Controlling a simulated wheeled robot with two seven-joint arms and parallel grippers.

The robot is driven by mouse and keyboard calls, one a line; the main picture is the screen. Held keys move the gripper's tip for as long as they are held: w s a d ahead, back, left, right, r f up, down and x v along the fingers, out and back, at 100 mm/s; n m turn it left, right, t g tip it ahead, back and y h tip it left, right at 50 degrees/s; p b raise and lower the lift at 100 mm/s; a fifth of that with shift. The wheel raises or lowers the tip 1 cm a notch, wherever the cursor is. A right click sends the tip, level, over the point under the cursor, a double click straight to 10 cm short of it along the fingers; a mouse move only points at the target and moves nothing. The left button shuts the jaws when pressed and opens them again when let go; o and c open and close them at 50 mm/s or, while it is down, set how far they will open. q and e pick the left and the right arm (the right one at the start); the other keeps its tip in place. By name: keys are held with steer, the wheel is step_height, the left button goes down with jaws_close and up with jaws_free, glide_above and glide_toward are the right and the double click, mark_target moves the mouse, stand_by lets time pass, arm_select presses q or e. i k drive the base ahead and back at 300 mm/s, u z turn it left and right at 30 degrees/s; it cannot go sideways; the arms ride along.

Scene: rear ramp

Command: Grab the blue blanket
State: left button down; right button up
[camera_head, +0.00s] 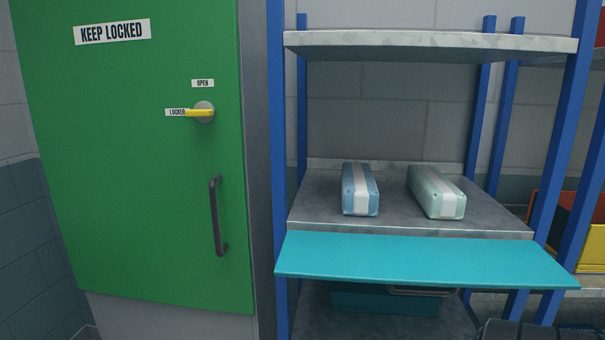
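The blue blanket (372,199) is a folded or rolled oblong bundle with a pale band along its top. It lies on the middle grey shelf (310,213), left of centre, its near end close to the shelf's front edge. A similar pale green bundle (448,204) with a white band lies to its right, with a gap between them. Neither of my grippers shows in the head view.
A teal panel (420,262) juts out in front of the middle shelf. Blue posts (278,150) and an upper shelf (430,42) frame the opening. A teal bin (385,300) sits below. A green door (130,180) with a dark handle (217,217) stands left.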

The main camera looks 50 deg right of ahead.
mark_target(360, 193)
steer(key=i, duration=1.2)
steer(key=z, duration=2.05)
